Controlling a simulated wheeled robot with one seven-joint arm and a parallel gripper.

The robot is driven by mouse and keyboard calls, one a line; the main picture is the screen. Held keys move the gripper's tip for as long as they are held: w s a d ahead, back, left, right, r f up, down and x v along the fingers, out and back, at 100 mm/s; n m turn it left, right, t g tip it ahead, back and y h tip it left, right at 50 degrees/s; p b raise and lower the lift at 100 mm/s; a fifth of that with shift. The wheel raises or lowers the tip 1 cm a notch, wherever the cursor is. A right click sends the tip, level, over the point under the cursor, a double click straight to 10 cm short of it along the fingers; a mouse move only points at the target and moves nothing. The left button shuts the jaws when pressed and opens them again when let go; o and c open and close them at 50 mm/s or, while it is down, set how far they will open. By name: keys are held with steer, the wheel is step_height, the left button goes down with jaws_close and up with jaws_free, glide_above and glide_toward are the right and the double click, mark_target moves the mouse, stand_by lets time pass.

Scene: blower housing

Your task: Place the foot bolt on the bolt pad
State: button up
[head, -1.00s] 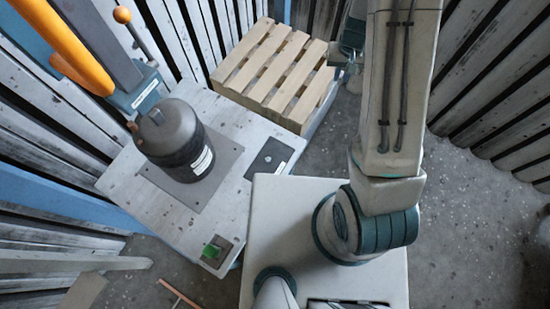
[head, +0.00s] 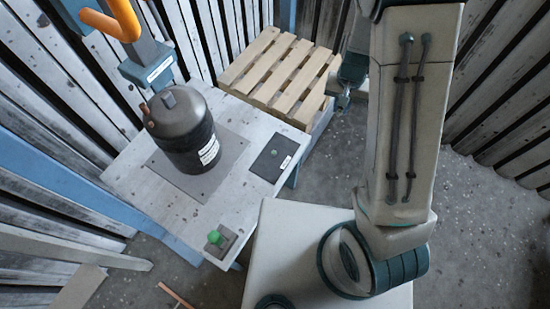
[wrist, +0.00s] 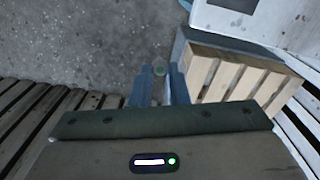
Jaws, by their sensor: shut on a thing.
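My gripper (head: 341,98) hangs beyond the table's right side, near the pallet, partly hidden behind my arm. In the wrist view its two blue-grey fingers (wrist: 160,80) stand close together. A small round greenish end, taken as the foot bolt (wrist: 160,70), shows between the fingertips, with the floor beyond; most of it is hidden. A dark rectangular pad with a white label, seemingly the bolt pad (head: 264,168), lies on the table, right of the black housing (head: 184,131). A small green spot shows on this pad. The gripper is well apart from the pad.
The black housing stands upright on a grey plate on the pale table (head: 140,190). A green knob (head: 215,237) sits at the table's front corner. A wooden pallet (head: 280,70) is behind. An orange-and-blue device (head: 125,22) stands at the back left. Slatted walls surround the area.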

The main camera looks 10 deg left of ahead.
steer(key=s+a+f+m+b, duration=0.1)
steer(key=s+a+f+b, duration=0.1)
steer(key=a, duration=0.4)
steer(key=s+a+f+m+b, duration=0.1)
steer(key=s+a+f+b, duration=0.2)
steer(key=s+a+f, duration=0.1)
steer(key=s+a+f+m+b, duration=0.1)
steer(key=s+a+f+b, duration=0.2)
steer(key=a, duration=0.5)
steer(key=shift+s+a+f, duration=0.15)
steer(key=shift+s+f, duration=0.1)
steer(key=shift+s, duration=0.4)
steer(key=shift+s+a+f, duration=0.1)
steer(key=shift+s+f, duration=0.15)
steer(key=shift+s, duration=0.4)
steer(key=shift+f+b, duration=1.15)
steer(key=shift+f, duration=0.85)
steer(key=shift+f, duration=0.2)
steer(key=o, duration=0.7)
steer(key=shift+r, duration=0.1)
